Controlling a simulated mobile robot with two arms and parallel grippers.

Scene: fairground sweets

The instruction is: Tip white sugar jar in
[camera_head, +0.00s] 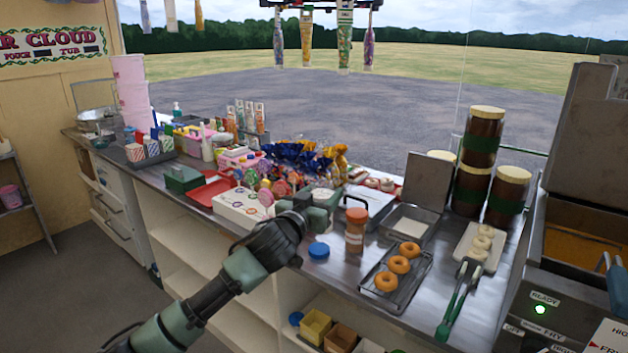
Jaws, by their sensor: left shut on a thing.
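My left gripper (322,203) reaches over the counter from the lower left, its jaws shut. It holds a pale thing, which I take for the white sugar jar; wrist and fingers hide most of it, so I cannot tell its tilt. A blue lid (319,251) lies flat on the counter below the gripper. A steel pan (391,221) with a pale layer inside sits to the right of the gripper. A jar with orange-brown contents (355,236) stands upright in front of the pan. My right gripper is out of view.
A wire tray (423,275) holds three ring doughnuts, with green-handled tongs (456,300) beside it. Tall brown jars (484,143) stand behind at right, and a fryer (565,310) stands far right. Wrapped sweets (290,158) and a white box (241,208) crowd the left.

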